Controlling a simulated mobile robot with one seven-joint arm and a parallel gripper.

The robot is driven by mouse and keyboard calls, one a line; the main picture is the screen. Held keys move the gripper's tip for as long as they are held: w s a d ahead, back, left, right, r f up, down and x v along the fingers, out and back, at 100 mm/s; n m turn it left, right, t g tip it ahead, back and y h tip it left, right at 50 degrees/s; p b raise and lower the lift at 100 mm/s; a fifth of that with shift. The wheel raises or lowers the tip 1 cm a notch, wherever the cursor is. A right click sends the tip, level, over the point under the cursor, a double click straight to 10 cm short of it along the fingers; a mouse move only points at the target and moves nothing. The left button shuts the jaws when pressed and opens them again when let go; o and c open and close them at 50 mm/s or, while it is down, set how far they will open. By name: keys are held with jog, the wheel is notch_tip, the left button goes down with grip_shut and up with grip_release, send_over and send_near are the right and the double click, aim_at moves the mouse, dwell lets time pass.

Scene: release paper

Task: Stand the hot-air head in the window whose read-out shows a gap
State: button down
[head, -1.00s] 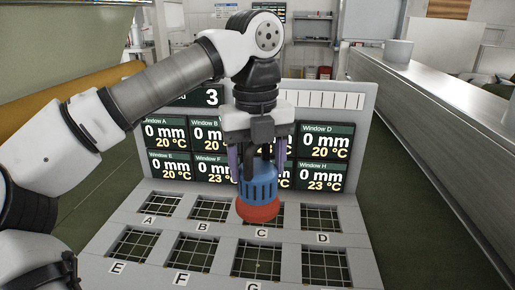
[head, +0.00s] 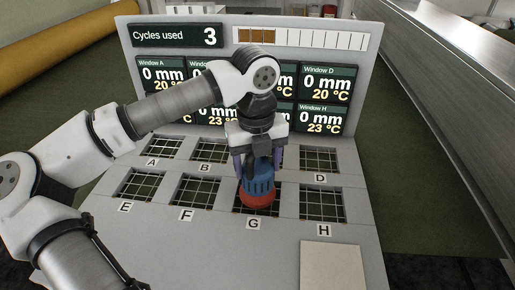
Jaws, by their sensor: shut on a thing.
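The hot-air head (head: 260,184), blue with a red base, is upright in my gripper (head: 258,165), which is shut on it. In the head view it is over window G (head: 240,207) and covers much of it; I cannot tell whether its base touches the panel. The read-outs for Window A (head: 160,76), Window D (head: 328,82) and Window H (head: 322,119) show 0 mm. My arm hides all or part of the B, C, E, F and G read-outs, so no gap is readable now. Window C is hidden behind my gripper.
Gridded windows A (head: 163,147), B (head: 211,150), D (head: 319,159), E (head: 137,185), F (head: 194,191) and H (head: 322,203) look empty. The board reads "Cycles used 3" (head: 177,37). A pale square plate (head: 332,266) lies at front right. A metal rail (head: 435,100) runs along the right.

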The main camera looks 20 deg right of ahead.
jog(key=shift+f, duration=0.3)
jog(key=shift+f, duration=0.15)
jog(key=shift+c, duration=1.8)
grip_release()
notch_tip(320, 180, up, 12)
jog(key=shift+a+r+b, duration=0.1)
jog(key=shift+r+b, duration=0.05)
jog(key=shift+b, duration=0.5)
